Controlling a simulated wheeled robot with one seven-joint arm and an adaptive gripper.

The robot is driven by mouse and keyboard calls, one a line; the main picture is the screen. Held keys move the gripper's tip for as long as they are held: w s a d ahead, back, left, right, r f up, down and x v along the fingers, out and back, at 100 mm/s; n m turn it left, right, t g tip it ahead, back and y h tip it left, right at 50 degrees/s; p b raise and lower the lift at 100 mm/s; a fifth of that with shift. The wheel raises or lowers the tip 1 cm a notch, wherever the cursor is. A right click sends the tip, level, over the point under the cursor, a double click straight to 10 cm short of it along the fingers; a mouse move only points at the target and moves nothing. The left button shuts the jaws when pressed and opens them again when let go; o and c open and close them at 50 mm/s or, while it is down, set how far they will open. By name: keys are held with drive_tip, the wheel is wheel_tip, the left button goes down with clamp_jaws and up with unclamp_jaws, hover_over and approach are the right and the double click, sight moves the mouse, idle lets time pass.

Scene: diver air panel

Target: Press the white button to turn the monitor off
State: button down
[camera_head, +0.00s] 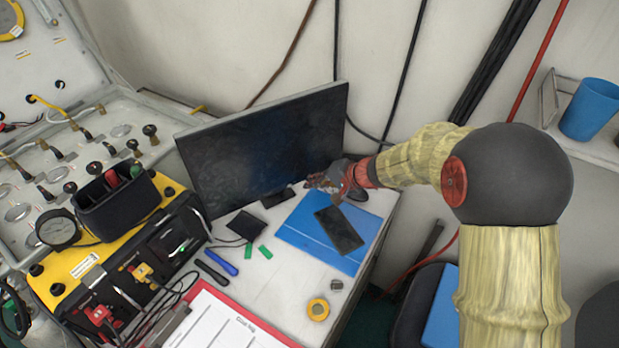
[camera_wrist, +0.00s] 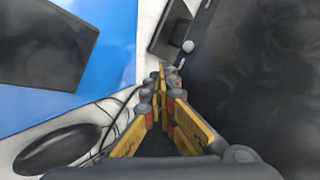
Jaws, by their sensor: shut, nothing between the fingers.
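The monitor (camera_head: 262,150) stands on the white table and its screen is dark. In the wrist view its dark face (camera_wrist: 250,80) fills the right side. A small round white button (camera_wrist: 188,46) shows at the monitor's lower edge. My gripper (camera_head: 314,181) is at the monitor's lower right corner. In the wrist view my gripper (camera_wrist: 168,70) is shut and empty. Its tips point toward the button and appear a little short of it, below and left in the picture. I cannot make out the button in the head view.
A blue folder (camera_head: 298,241) with a dark tablet (camera_head: 339,229) lies in front of the monitor. A dark mouse (camera_wrist: 62,148) and cables are beside my gripper. The monitor's stand foot (camera_wrist: 168,30) is near. A yellow tape roll (camera_head: 318,309) and a black-yellow panel (camera_head: 85,262) stand farther off.

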drive_tip(key=shift+d, duration=0.1)
drive_tip(key=shift+s+d+b, duration=0.3)
drive_tip(key=shift+s+b, duration=0.25)
drive_tip(key=shift+s, duration=0.15)
drive_tip(key=shift+s+d+b, duration=0.35)
drive_tip(key=shift+s+d, duration=0.05)
drive_tip(key=shift+s, duration=0.35)
drive_tip(key=shift+s+d+b, duration=0.3)
drive_tip(key=shift+s+d, duration=0.1)
drive_tip(key=shift+s, duration=0.3)
drive_tip(key=shift+s+d+b, duration=0.35)
drive_tip(key=shift+s+d, duration=0.05)
drive_tip(key=shift+s, duration=0.35)
